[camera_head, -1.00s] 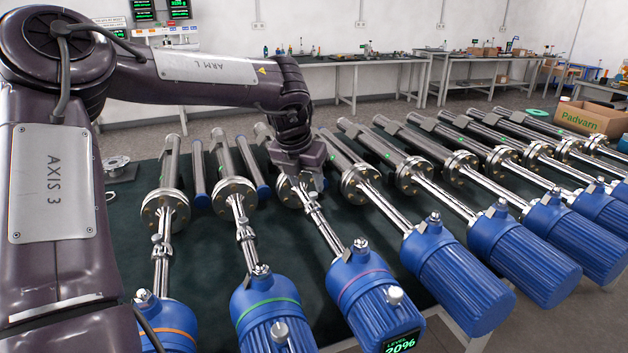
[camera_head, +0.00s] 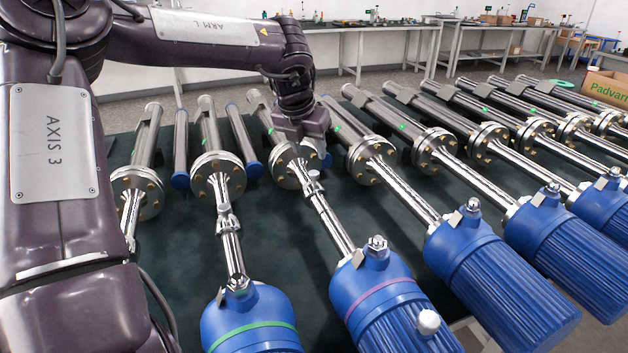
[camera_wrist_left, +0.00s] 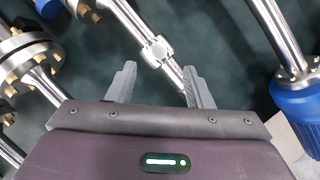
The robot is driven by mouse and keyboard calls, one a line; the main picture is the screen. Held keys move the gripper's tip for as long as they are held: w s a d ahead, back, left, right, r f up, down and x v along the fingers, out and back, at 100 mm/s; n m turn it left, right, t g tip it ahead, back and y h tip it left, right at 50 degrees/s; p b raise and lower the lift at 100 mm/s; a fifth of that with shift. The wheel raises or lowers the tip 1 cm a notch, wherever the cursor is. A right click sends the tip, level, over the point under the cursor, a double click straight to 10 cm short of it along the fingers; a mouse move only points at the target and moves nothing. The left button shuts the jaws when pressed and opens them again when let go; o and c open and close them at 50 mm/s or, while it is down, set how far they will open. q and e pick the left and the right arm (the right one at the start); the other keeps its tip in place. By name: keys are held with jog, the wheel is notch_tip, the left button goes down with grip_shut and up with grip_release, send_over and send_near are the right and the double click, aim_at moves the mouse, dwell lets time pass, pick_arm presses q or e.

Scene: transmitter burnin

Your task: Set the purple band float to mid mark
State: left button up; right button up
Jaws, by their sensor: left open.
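The purple band transmitter (camera_head: 378,298) lies on the dark green table top, its blue housing toward me and its steel rod running back to a bolted flange. Its float, a short shiny collar (camera_head: 313,186), sits on the rod near the flange; the wrist view shows it as a bright ribbed collar (camera_wrist_left: 157,51). My left gripper (camera_head: 318,162) is over the rod close to the float, fingers open (camera_wrist_left: 159,84). In the wrist view the rod passes slantwise under the fingers, the float a little beyond the tips. Whether the fingers straddle the rod is unclear. My right gripper is not in view.
A green band transmitter (camera_head: 252,325) lies just left, its float on its own rod. Several blue-capped transmitters (camera_head: 497,275) lie close on the right. A cardboard box (camera_head: 604,88) stands at the back right. Bare table top (camera_head: 275,240) shows between the rods.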

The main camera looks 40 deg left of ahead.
aim_at(314, 172)
pick_arm(q)
jog(key=x, duration=0.4)
jog(key=b+x, duration=0.1)
jog(key=x, duration=0.4)
jog(key=shift+s+f, duration=0.15)
jog(key=shift+f, duration=0.2)
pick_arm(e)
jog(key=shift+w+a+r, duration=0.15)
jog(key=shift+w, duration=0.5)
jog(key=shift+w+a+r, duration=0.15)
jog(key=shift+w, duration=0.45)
pick_arm(q)
grip_shut()
